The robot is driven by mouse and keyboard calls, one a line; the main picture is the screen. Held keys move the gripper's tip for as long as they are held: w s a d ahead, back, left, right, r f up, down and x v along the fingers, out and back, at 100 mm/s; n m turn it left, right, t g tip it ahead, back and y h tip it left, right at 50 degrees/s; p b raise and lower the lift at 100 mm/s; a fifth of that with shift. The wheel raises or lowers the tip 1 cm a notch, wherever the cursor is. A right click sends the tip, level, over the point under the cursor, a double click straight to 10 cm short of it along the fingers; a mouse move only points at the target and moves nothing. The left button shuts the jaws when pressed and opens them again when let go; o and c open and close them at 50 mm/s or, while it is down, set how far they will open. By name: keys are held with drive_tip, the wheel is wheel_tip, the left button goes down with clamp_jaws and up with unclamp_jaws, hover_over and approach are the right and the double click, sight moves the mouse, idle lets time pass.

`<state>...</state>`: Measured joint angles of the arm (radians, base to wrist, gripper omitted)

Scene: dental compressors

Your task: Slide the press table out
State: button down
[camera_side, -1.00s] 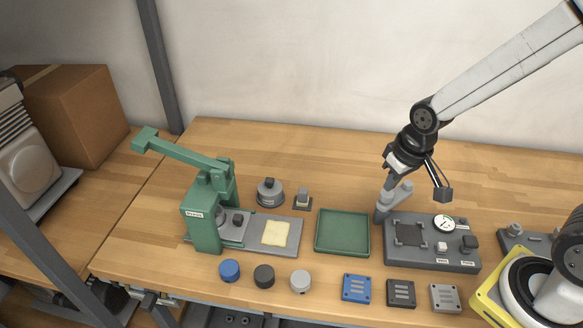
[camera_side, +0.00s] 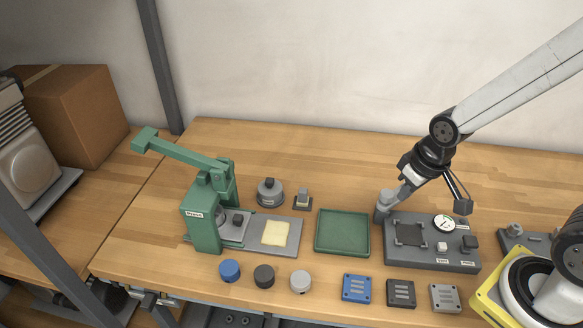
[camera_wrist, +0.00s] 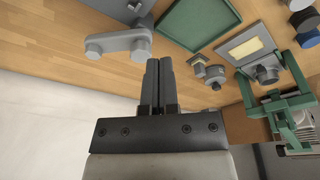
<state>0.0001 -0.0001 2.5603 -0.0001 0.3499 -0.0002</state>
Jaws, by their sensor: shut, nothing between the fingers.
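The green press (camera_side: 203,220) stands at the left of the bench, its lever raised up to the left. A light grey plate with a dark knob, apparently the press table (camera_side: 233,232), sits at its foot. A grey base plate (camera_side: 293,240) with a cream pad (camera_side: 275,233) extends to the right. The press also shows at the right of the wrist view (camera_wrist: 290,104). My gripper (camera_side: 402,193) is far right of the press, beside the grey swing arm (camera_side: 383,208) of the gauge fixture. Its fingers are shut and empty in the wrist view (camera_wrist: 158,65). Contact with the swing arm cannot be told.
A green tray (camera_side: 342,251) lies between press and gauge fixture (camera_side: 430,262). A round grey part (camera_side: 270,192) and a small block (camera_side: 302,200) stand behind the base plate. Several caps and square plates line the front edge. The back of the bench is clear.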

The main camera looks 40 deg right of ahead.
idle(0.3)
drive_tip(key=c, duration=0.5)
unclamp_jaws()
drive_tip(key=shift+w, duration=0.25)
drive_tip(key=shift+c, duration=0.2)
drive_tip(key=shift+o, duration=0.5)
drive_tip(key=shift+w+a, duration=0.1)
drive_tip(key=shift+w, duration=0.3)
drive_tip(key=w+a+f+n+t+y, duration=0.15)
drive_tip(key=w+a+n+t, duration=0.4)
drive_tip(key=w, duration=0.75)
drive_tip(key=w+a+f+n+g+y, duration=0.1)
drive_tip(key=w+a+f+y, duration=0.1)
drive_tip(key=a, duration=0.6)
drive_tip(key=w+a+f+n+y, duration=0.2)
drive_tip(key=w+a+y, duration=0.1)
drive_tip(key=a, duration=0.5)
drive_tip(key=shift+f+g, duration=0.3)
drive_tip(key=shift+g, duration=0.05)
drive_tip(key=shift+n, duration=0.25)
